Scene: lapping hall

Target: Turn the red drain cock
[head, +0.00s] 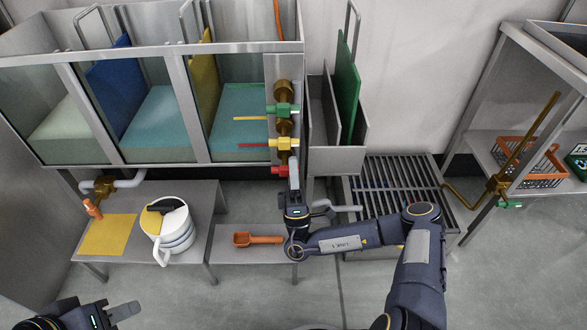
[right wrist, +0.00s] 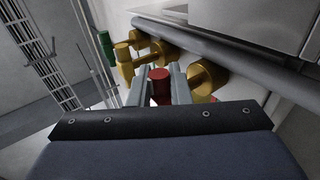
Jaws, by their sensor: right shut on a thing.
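The red drain cock (head: 279,171) is the lowest of the coloured cocks on the brass pipe at the right end of the tank. My right gripper (head: 292,172) reaches up to it from below. In the right wrist view the cock's red knob (right wrist: 159,86) sits between the two fingers of my right gripper (right wrist: 160,82), which is shut on it. The gripper partly hides the cock in the head view. My left gripper (head: 122,311) is low at the left of the head view, away from the cock; its opening is unclear.
A yellow cock (head: 280,144) and a green cock (head: 283,110) sit just above. Below stand a white jug (head: 176,231) and an orange scoop (head: 257,239) on low benches. The front floor is clear.

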